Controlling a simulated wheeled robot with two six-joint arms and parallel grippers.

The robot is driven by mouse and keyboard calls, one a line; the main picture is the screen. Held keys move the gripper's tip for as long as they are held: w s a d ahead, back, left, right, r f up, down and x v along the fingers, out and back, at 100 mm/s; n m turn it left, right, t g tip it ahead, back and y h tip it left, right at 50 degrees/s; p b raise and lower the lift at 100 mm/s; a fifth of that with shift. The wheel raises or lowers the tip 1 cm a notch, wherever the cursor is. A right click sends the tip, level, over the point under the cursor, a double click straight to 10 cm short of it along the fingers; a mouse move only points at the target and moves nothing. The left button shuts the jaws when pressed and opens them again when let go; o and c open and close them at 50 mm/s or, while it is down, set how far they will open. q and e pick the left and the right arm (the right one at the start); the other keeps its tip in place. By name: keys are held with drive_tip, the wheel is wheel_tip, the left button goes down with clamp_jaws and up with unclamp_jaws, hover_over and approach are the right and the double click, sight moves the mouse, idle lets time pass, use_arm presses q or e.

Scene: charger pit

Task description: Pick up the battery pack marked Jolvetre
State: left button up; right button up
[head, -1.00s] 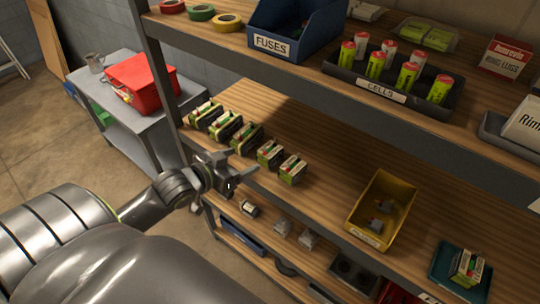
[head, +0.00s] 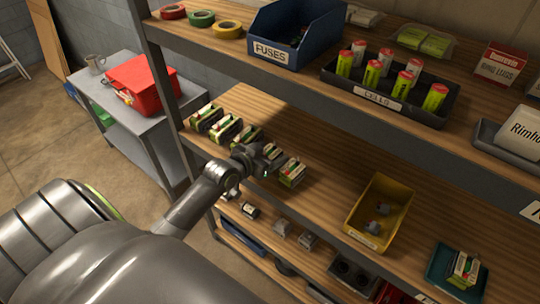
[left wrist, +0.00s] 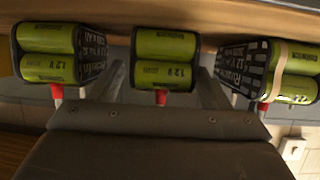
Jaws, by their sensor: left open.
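Several green and black battery packs stand in a row on the wooden middle shelf: the first (head: 206,115), second (head: 225,129), third (head: 246,135) and the end one (head: 292,172) show in the head view. My left gripper (head: 268,158) is open in front of the row and hides much of the fourth pack. In the left wrist view a middle pack (left wrist: 163,55) sits between the open fingers, with one pack to its left (left wrist: 50,52) and a tan-banded one to its right (left wrist: 284,74). I cannot read Jolvetre on any pack. My right gripper is out of view.
A yellow bin (head: 381,214) and a teal tray (head: 440,268) with another pack stand to the right. The upper shelf (head: 225,55) overhangs the row, with a blue fuses bin (head: 300,35) and a cells tray (head: 440,112). A grey cart (head: 130,120) stands left.

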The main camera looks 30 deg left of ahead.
use_arm(q)
drive_tip(key=shift+w+f, duration=0.1)
drive_tip(key=shift+w, duration=0.1)
drive_tip(key=shift+c, duration=0.3)
drive_tip(key=c, duration=1.2)
drive_tip(key=shift+c, duration=0.4)
